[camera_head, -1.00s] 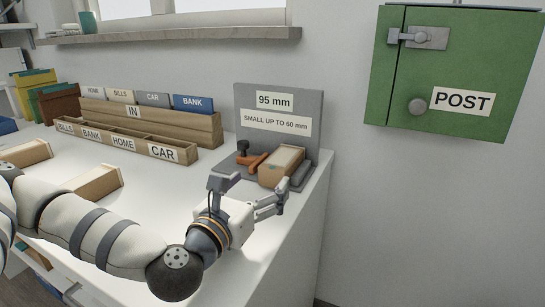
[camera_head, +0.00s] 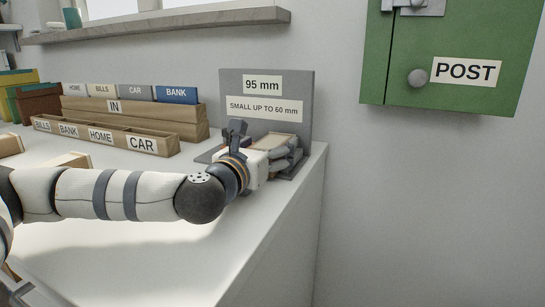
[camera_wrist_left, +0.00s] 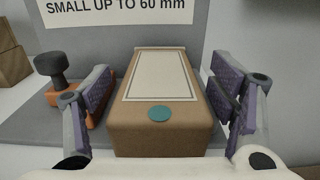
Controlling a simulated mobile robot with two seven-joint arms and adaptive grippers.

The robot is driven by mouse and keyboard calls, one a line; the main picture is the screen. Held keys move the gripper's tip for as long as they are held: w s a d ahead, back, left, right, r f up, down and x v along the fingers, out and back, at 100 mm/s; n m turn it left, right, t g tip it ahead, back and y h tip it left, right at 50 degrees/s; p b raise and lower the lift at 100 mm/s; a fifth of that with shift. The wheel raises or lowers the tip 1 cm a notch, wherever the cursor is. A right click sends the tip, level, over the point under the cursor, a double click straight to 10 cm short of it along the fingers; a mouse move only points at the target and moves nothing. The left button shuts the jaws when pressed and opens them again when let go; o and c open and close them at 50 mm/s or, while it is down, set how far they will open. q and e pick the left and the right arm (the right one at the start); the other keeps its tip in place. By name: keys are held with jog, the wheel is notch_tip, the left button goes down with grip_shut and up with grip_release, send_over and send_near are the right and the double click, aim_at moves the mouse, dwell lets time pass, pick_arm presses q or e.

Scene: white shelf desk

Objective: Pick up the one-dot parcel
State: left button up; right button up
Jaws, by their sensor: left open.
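The one-dot parcel (camera_wrist_left: 160,139) is a brown box with a pale label panel on top and a single teal dot at its near end. It sits on the grey gauge stand (camera_head: 264,90), in front of the upright board marked 95 mm and SMALL UP TO 60 mm. In the head view the parcel (camera_head: 275,141) is partly hidden by my gripper. My left gripper (camera_wrist_left: 162,95) is open, with one purple-padded finger on each side of the parcel. Gaps show between the pads and its sides. It also shows in the head view (camera_head: 281,152). My right gripper is not in view.
An orange tool with a dark knob (camera_wrist_left: 52,68) lies on the stand, left of the parcel. A wooden sorter (camera_head: 140,140) with labelled slots stands left on the desk. A green POST box (camera_head: 445,55) hangs on the wall right. The desk's right edge is close.

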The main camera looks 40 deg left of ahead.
pick_arm(q)
jog(key=shift+w+a, duration=0.1)
jog(key=shift+w, duration=0.25)
jog(key=c, duration=1.7)
jog(key=shift+r, duration=0.1)
grip_shut()
